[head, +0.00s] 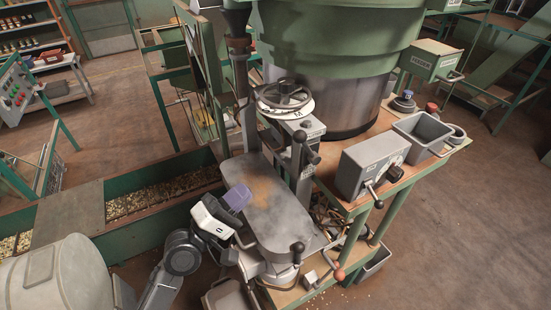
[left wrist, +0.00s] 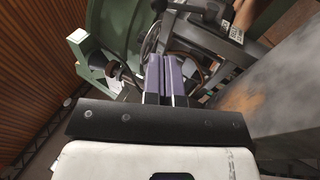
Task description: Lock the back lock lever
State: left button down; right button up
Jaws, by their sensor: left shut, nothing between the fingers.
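My left gripper (head: 237,196) reaches in from the lower left, its purple fingers shut and empty over the left edge of the grey machine table (head: 272,205). In the left wrist view the two purple fingers (left wrist: 166,72) lie side by side with nothing between them. A dark-handled lever (head: 299,142) stands upright behind the table, apart from the gripper. Another lever with a black knob (head: 297,248) is at the table's front end. I cannot tell for certain which one is the back lock lever.
A handwheel with a white dial (head: 284,98) stands behind the table, before the large green hopper (head: 330,40). A grey control box (head: 372,165) and an open grey bin (head: 422,135) are on the right bench. A trough of nuts (head: 165,190) runs along the left.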

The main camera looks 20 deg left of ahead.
pick_arm(q)
jog(key=p, duration=0.4)
send_near(307, 147)
notch_tip(307, 147, up, 5)
jog(key=w, duration=0.2)
jog(key=shift+x, duration=1.1)
jog(key=shift+f, duration=0.2)
